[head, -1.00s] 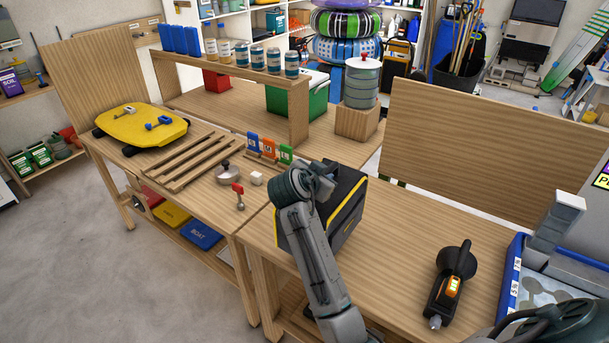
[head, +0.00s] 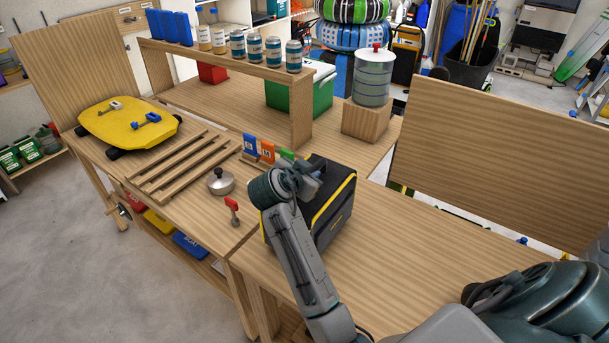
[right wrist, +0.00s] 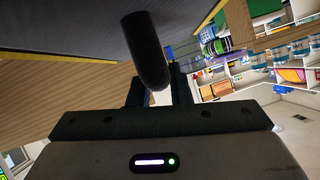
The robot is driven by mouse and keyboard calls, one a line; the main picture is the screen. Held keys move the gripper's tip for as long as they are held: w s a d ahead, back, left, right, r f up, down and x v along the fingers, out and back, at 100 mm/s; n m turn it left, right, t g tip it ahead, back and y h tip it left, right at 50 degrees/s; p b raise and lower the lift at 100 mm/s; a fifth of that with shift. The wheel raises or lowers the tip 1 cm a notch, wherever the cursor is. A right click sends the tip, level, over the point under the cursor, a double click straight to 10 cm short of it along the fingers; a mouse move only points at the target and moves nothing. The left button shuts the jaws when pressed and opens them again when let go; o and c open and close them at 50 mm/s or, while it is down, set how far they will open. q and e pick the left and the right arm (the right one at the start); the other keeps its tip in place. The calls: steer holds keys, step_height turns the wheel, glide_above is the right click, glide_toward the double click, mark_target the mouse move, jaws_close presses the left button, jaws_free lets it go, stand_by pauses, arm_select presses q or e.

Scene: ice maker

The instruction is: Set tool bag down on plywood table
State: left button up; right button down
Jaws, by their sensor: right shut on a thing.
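The tool bag (head: 338,212) is a black box-shaped bag with yellow edging, at the middle of the head view. It is at the left end of the near plywood table (head: 420,270). I cannot tell whether its base touches the tabletop or hangs slightly above it. My right gripper (head: 308,183) is at the top of the bag, shut on its handle. In the right wrist view the dark handle (right wrist: 147,55) runs between the fingers, with the bag's dark side above. My arm hides part of the bag's left side. My left gripper is not in view.
A red-handled tool (head: 232,208), a round metal lidded thing (head: 220,181) and wooden slats (head: 180,165) lie left of the bag. Small coloured cards (head: 266,150) stand behind it. An upright plywood panel (head: 500,150) backs the table. Table right of the bag is clear.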

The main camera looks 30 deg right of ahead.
steer(key=shift+s+f, duration=0.2)
steer(key=shift+f, duration=0.45)
steer(key=shift+w+d+f, duration=0.25)
steer(key=shift+w+d, duration=0.05)
steer(key=shift+w, duration=0.1)
steer(key=c, duration=1.5)
jaws_free()
steer(key=shift+s+a, duration=0.1)
steer(key=shift+a, duration=0.05)
steer(key=shift+o, duration=0.9)
steer(key=shift+s+a+r, duration=0.15)
